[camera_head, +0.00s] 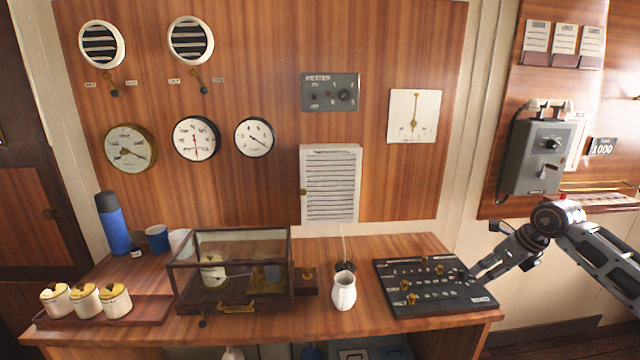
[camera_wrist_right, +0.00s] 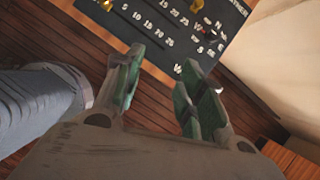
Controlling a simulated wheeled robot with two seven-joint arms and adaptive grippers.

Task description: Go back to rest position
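My right gripper (camera_head: 468,277) reaches in from the right, its fingertips at the right part of the black board with brass knobs (camera_head: 410,272) on the wooden counter. In the right wrist view the gripper (camera_wrist_right: 163,62) has its two green-padded fingers apart, with nothing between them. The board (camera_wrist_right: 185,28) shows there beyond the fingertips, with white numbers and letters. Whether the fingers touch the board cannot be told. My left gripper is out of view.
A white jug (camera_head: 344,291) stands left of the board. A glass case (camera_head: 233,235), a tray of three lidded pots (camera_head: 150,312), a blue flask (camera_head: 112,225) and a blue mug (camera_head: 157,239) are farther left. A grey telephone box (camera_head: 536,160) hangs above my right arm.

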